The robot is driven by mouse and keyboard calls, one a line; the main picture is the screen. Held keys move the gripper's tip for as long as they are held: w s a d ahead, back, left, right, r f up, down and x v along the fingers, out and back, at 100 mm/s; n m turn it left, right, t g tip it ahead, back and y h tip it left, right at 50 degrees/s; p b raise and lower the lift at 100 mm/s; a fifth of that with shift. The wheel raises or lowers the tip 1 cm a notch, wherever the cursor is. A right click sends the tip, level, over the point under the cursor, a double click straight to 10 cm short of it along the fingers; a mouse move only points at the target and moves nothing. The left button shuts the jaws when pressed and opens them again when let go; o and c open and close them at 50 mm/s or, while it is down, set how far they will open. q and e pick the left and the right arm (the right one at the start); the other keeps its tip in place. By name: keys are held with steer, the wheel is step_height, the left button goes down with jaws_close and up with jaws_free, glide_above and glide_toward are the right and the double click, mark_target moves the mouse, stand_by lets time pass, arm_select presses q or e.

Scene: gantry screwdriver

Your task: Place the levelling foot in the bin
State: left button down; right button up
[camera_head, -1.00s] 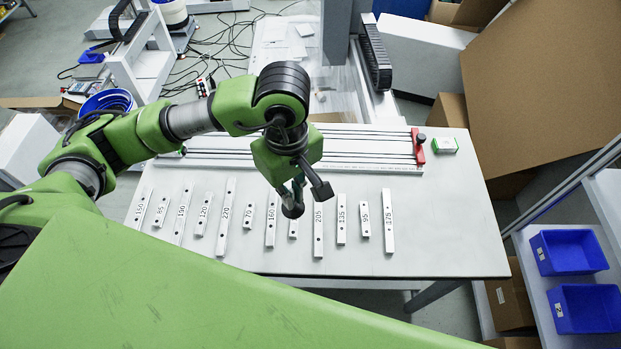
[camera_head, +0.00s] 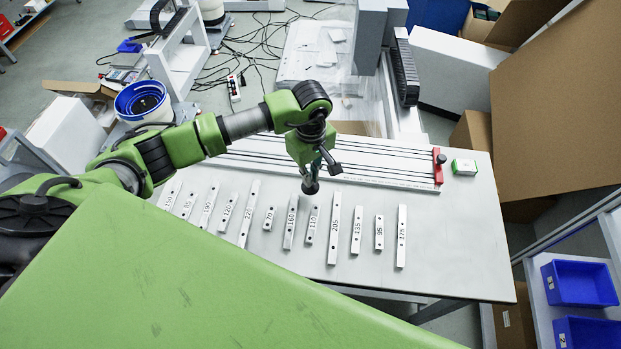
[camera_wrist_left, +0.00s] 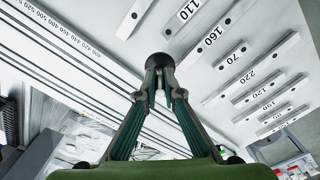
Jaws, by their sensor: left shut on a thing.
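The levelling foot, a dark part with a round black base (camera_head: 310,187), hangs below my left gripper (camera_head: 313,172) in the head view. In the left wrist view the round black base (camera_wrist_left: 159,67) lies just beyond the closing fingertips of my left gripper (camera_wrist_left: 159,92), which is shut on the foot. The foot appears just beyond the far end of the bar marked 110; its exact height over the table cannot be told. Two blue bins, one upper (camera_head: 580,283) and one lower (camera_head: 588,331), stand on a shelf at the right. My right gripper is out of view.
Several numbered metal bars lie in a row on the white table (camera_head: 455,270). A long rail (camera_head: 380,178) with a red end piece (camera_head: 438,165) runs behind them. A green-and-white box (camera_head: 464,167) sits at the table's right. A large brown cardboard panel (camera_head: 560,100) stands beyond.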

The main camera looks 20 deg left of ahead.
arm_select(q)
steer(key=shift+w+f, duration=0.15)
steer(key=shift+f, duration=0.05)
step_height(320, 180, down, 3)
steer(key=shift+w+a+f+p, duration=0.1)
steer(key=shift+p, duration=0.25)
steer(key=shift+f, duration=0.1)
steer(key=shift+f, duration=0.2)
steer(key=c, duration=2.2)
jaws_free()
steer(key=shift+r, duration=0.1)
